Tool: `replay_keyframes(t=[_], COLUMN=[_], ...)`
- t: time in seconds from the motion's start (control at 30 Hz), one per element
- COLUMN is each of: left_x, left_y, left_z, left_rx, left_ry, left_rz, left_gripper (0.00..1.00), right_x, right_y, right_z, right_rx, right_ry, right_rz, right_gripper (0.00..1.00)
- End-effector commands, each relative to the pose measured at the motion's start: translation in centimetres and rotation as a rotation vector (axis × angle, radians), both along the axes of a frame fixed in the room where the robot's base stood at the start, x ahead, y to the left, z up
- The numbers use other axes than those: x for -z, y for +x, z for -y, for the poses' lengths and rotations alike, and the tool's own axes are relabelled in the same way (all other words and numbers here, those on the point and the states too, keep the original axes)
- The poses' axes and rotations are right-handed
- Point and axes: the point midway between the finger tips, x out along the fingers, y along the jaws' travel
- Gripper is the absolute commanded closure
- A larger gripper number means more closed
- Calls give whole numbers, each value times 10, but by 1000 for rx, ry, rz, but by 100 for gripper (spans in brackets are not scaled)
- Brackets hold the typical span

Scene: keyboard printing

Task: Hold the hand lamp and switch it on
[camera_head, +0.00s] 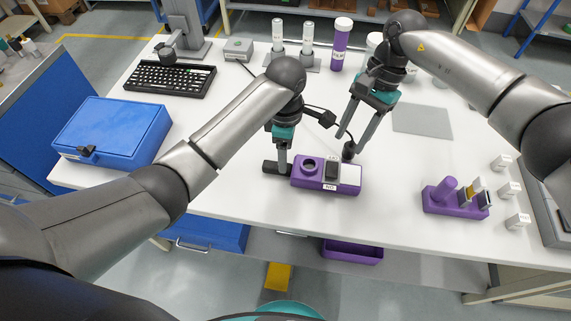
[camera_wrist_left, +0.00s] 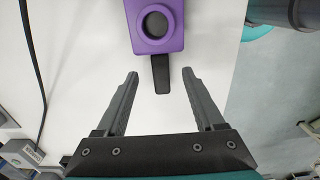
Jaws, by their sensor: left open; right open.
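The purple box-shaped thing with a dark round socket, which I take for the hand lamp (camera_head: 315,184), lies on the white table. Its top has a black block (camera_head: 331,171) and a white panel (camera_head: 350,174). A black handle (camera_head: 272,168) sticks out of its left end. The left wrist view shows the lamp's purple end (camera_wrist_left: 155,38) and the handle (camera_wrist_left: 161,75). My left gripper (camera_wrist_left: 161,80) is open, with its fingers on either side of the handle's end and gaps on both sides. My right gripper (camera_head: 346,145) is open and empty just behind the lamp.
A purple holder (camera_head: 440,198) with upright pieces and several small white blocks stand at the right. A blue case (camera_head: 112,130) lies at the left, with a keyboard (camera_head: 170,78) behind it. Bottles (camera_head: 341,45) stand at the back. A grey mat (camera_head: 422,120) lies right of centre.

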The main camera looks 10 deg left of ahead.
Motion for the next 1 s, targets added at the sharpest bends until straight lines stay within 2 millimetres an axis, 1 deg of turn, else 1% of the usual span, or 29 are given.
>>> replay_keyframes(t=[0.03, 0.1, 0.2, 0.3, 0.5, 0.77, 0.87, 1.0], left_x=[11, 24, 41, 51, 61, 62, 62, 62], left_y=[-1, -1, -1, 0, 0, 0, 0, 0], left_z=[-1, -1, -1, 0, 0, 0, 0, 0], left_rx=[-1, 0, -1, 0, 0, 1, 1, 0], left_ry=[3, 2, 2, 0, -1, -2, -2, -1], left_rz=[-4, -3, -3, -2, -1, 0, 0, 0], left_gripper=[30, 30, 30, 30, 30, 30, 39, 55], right_x=[0, 0, 0, 0, 0, 0, 0, 0], right_y=[0, 0, 0, 0, 0, 0, 0, 0], right_z=[0, 0, 0, 0, 0, 0, 0, 0], right_rx=[0, 0, 0, 0, 0, 0, 0, 0], right_ry=[0, 0, 0, 0, 0, 0, 0, 0], right_rz=[0, 0, 0, 0, 0, 0, 0, 0], right_gripper=[50, 50, 50, 50, 50, 50, 50, 50])
